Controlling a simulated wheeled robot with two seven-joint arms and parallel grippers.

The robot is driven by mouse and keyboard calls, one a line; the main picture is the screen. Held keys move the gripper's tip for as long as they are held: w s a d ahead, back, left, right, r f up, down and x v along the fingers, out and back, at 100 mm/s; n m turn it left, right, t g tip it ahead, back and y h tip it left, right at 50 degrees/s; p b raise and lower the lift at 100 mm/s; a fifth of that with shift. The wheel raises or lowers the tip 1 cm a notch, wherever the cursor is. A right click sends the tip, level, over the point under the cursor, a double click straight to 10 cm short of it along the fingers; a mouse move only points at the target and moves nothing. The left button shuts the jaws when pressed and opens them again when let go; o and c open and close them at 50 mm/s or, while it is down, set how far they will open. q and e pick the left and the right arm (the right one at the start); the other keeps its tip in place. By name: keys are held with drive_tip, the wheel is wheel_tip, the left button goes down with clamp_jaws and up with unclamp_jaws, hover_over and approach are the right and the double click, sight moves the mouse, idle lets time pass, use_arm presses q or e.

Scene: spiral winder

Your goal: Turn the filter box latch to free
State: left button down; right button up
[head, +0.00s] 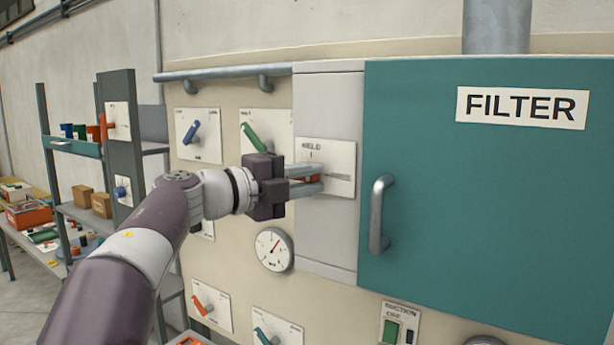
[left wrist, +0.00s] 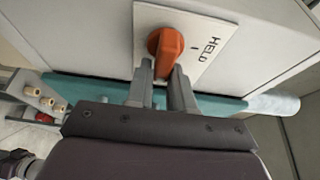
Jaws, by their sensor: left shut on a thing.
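The filter box (head: 440,200) has a teal door marked FILTER, which is closed. On the grey panel left of the door is a white latch plate (head: 343,158); in the left wrist view the plate (left wrist: 205,62) reads HELD. The orange latch knob (left wrist: 166,48) stands on it, mostly hidden by the fingers in the head view. My left gripper (head: 305,180) is shut on the orange latch knob, its two fingers on either side of the knob's lower part in the left wrist view (left wrist: 161,85). My right gripper is not in view.
A grey bar handle (head: 380,215) sticks out from the door, right of the gripper. Other plates with blue (head: 190,133) and green (head: 252,136) levers and a round gauge (head: 273,250) surround my arm. Shelves with boxes stand at the left.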

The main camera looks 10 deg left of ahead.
use_arm(q)
drive_tip(key=shift+f, duration=0.1)
idle(0.3)
drive_tip(key=c, duration=1.1)
unclamp_jaws()
drive_tip(key=shift+s+a, duration=0.15)
drive_tip(key=shift+a, duration=0.1)
drive_tip(key=b+v, duration=0.5)
drive_tip(key=v, duration=0.7)
